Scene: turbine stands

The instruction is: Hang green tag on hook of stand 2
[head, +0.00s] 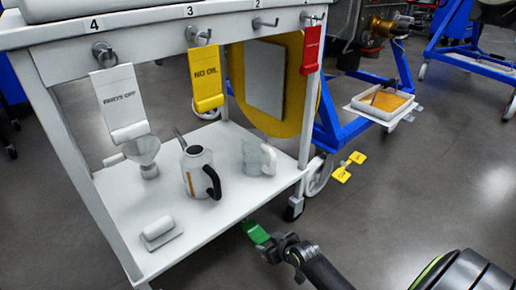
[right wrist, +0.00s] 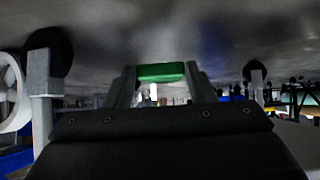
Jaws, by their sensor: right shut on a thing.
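My right gripper (head: 262,239) is shut on the green tag (head: 254,232), low in front of the white cart's right front side, below shelf height. In the right wrist view the green tag (right wrist: 161,72) sits between the two fingers (right wrist: 160,80). The hook under label 2 (head: 264,23) is bare and sticks out from the cart's top rail, well above my gripper. A white tag (head: 119,98) hangs at 4, a yellow "NO OIL" tag (head: 205,78) at 3 and a red tag (head: 312,48) at 1. My left gripper is not in view.
The cart's lower shelf (head: 180,240) holds a can with a black handle (head: 200,172), a funnel (head: 145,155) and white pieces. A yellow disc (head: 302,85) stands behind the hooks. A blue stand (head: 340,120) with a tray (head: 383,102) is at right.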

